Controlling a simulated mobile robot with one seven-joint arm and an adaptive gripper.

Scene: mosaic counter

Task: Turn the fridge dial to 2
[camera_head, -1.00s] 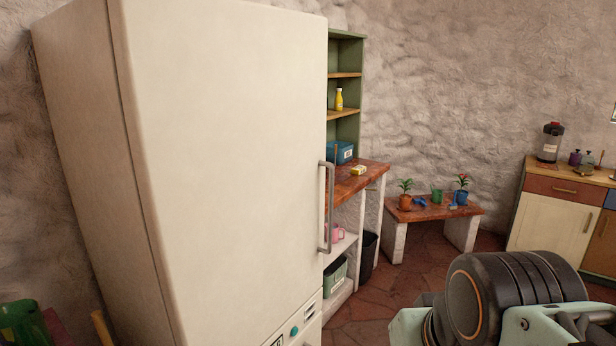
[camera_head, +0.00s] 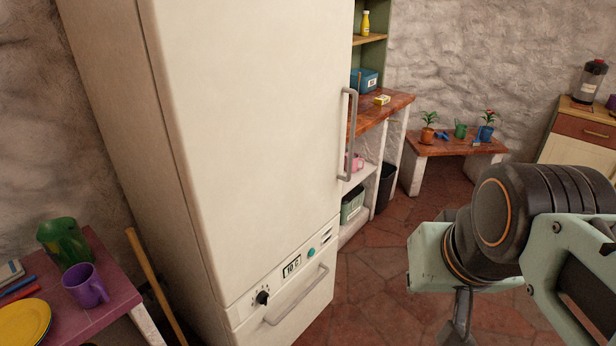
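The tall cream fridge (camera_head: 250,130) fills the left and middle of the head view. Its black dial (camera_head: 262,298) sits low on the front panel, with small marks around it; its setting is too small to read. A display (camera_head: 291,267) to the right of the dial seems to read 10 °C. A teal button (camera_head: 311,252) is further right. The upper door is shut, and so is the lower drawer, with its bar handle (camera_head: 296,296). My arm is at the lower right, apart from the fridge. My gripper (camera_head: 456,335) shows only in part at the bottom edge, and its fingertips are not clear.
A purple-topped table (camera_head: 100,318) at lower left holds a green jug (camera_head: 66,243), a purple mug (camera_head: 85,286) and a yellow plate (camera_head: 24,322). A wooden stick (camera_head: 155,285) leans beside the fridge. The tiled floor (camera_head: 365,300) before the fridge is clear.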

